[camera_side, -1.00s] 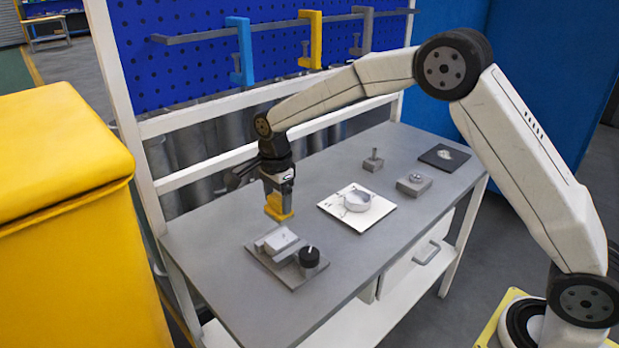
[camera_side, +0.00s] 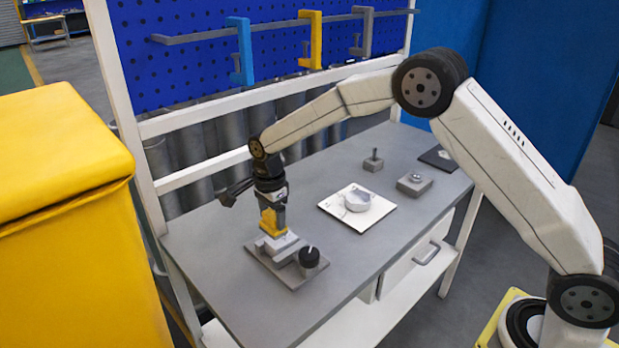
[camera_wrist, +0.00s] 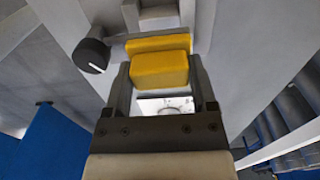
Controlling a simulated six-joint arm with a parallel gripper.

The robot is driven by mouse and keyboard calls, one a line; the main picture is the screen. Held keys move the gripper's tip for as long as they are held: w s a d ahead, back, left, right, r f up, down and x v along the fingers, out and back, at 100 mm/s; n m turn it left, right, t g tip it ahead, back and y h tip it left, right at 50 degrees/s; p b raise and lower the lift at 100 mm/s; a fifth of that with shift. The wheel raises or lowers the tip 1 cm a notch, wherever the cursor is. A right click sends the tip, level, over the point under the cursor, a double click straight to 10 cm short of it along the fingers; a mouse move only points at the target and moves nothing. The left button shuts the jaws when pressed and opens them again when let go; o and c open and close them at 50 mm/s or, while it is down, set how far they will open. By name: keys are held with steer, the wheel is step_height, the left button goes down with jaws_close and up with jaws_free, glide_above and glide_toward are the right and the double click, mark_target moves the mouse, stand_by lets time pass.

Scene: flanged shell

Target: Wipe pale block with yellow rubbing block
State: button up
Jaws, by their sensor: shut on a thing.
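My gripper (camera_side: 272,212) is shut on the yellow rubbing block (camera_side: 273,225). The yellow rubbing block also shows between the two fingers (camera_wrist: 160,80) in the wrist view. The pale block (camera_side: 279,241) sits on a grey fixture plate (camera_side: 300,278) at the front left of the bench. The yellow block is at the top of the pale block in the side view; whether they touch I cannot tell. A black knob (camera_side: 309,258) stands on the fixture beside the pale block, and also shows at the left in the wrist view (camera_wrist: 91,55).
A white plate (camera_side: 336,213) with a pale round shell (camera_side: 358,199) lies at mid bench. Two small grey blocks (camera_side: 373,161) (camera_side: 414,183) and a dark pad (camera_side: 437,160) are farther right. A rail with clamps (camera_side: 238,50) hangs behind. The front bench surface is bare.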

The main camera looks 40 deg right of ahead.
mark_target(273, 228)
step_height(273, 228, down, 4)
steer(key=shift+r, duration=0.15)
steer(key=shift+d, duration=0.35)
steer(key=shift+c, duration=0.6)
steer(key=shift+d, duration=2.3)
steer(key=shift+a, duration=2.7)
steer(key=shift+r, duration=4)
steer(key=shift+d, duration=0.15)
